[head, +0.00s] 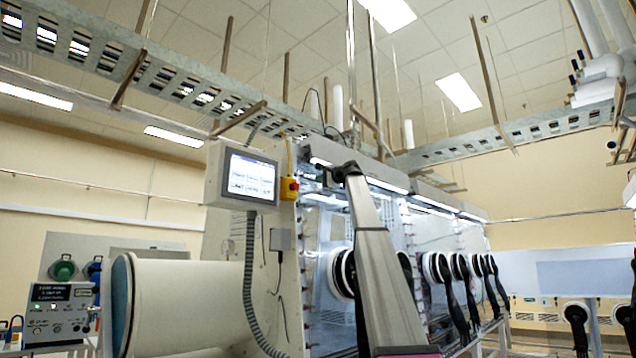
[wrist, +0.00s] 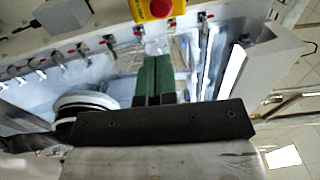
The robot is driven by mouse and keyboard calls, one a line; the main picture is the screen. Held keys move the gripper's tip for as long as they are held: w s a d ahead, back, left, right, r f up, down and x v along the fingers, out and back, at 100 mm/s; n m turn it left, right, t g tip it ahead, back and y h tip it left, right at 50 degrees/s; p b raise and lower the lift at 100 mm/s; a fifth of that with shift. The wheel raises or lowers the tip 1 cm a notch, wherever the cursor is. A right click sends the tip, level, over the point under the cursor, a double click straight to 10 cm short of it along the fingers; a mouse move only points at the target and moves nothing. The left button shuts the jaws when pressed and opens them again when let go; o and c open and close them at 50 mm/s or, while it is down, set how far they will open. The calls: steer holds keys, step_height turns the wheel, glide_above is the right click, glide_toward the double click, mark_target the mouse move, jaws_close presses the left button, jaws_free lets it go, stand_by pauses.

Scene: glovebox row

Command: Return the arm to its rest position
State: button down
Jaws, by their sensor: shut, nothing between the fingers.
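My gripper (wrist: 157,62) shows in the wrist view with its two dark green fingers together and nothing between them. In that view the fingers point toward the glovebox front, below a red stop button on a yellow box (wrist: 148,10). A white round glove port (wrist: 85,103) lies left of the fingers. In the head view, my long silver arm (head: 378,265) rises in front of the glovebox, its dark upper end near the lit top edge. I cannot make out the fingers in that view.
The glovebox row has several black gloves (head: 452,290) hanging from white ports. A control screen (head: 249,178) and the yellow stop-button box (head: 289,189) are left of my arm. A cable tray (head: 150,75) runs overhead.

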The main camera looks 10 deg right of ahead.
stand_by(0.3)
steer(key=a+f+n+g+h, duration=0.1)
steer(key=a+f+g+h, duration=0.1)
steer(key=f, duration=2.5)
steer(key=a+f+n+g+h, duration=0.1)
steer(key=f+n+g+h, duration=0.15)
steer(key=f, duration=2.55)
steer(key=s+a+f+n+g+h, duration=0.1)
steer(key=s+f+g, duration=0.1)
steer(key=s+f, duration=0.8)
steer(key=s+a+f+n+g+h, duration=0.15)
steer(key=s+f, duration=0.35)
steer(key=f, duration=1.2)
steer(key=s+f+n+g, duration=0.1)
steer(key=s+f+g, duration=0.1)
steer(key=s+f, duration=0.8)
steer(key=s+f+n+g+h, duration=0.3)
steer(key=s+f+n+g, duration=0.1)
steer(key=s+f, duration=1.7)
steer(key=shift+s+g, duration=0.4)
steer(key=shift+s, duration=0.75)
